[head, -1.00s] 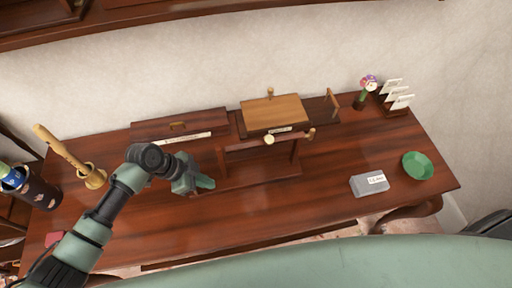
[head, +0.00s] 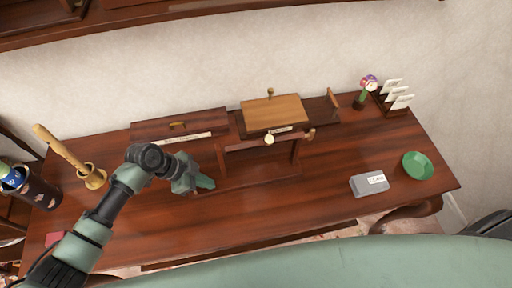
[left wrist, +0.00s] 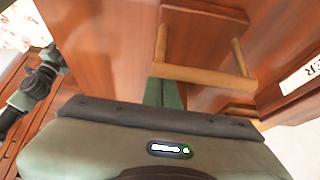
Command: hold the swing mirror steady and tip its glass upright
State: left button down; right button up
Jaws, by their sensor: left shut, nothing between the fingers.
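The swing mirror is, as best I can tell, the dark wood stand (head: 232,146) in the middle of the desk, with two posts, a top bar and a flat base. Its glass cannot be made out in the head view. My left gripper (head: 206,183) is shut and empty at the stand's left end. In the left wrist view, the green fingers (left wrist: 164,93) are together just below a wooden bar (left wrist: 205,77) joined to two posts. Whether they touch it I cannot tell. My right gripper is not in view.
Behind stand a labelled dark box (head: 180,122) and a light wood panel (head: 274,110). A grey box (head: 366,187), green dish (head: 417,165), flower (head: 362,92) and card rack (head: 392,101) are right. The desk's front middle is clear.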

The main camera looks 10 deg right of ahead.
pick_arm(q)
jog(key=shift+f+b, duration=0.75)
jog(key=shift+f, duration=0.15)
dwell(0.3)
jog(key=shift+s+f, duration=0.2)
jog(key=shift+f, duration=0.05)
dwell(1.3)
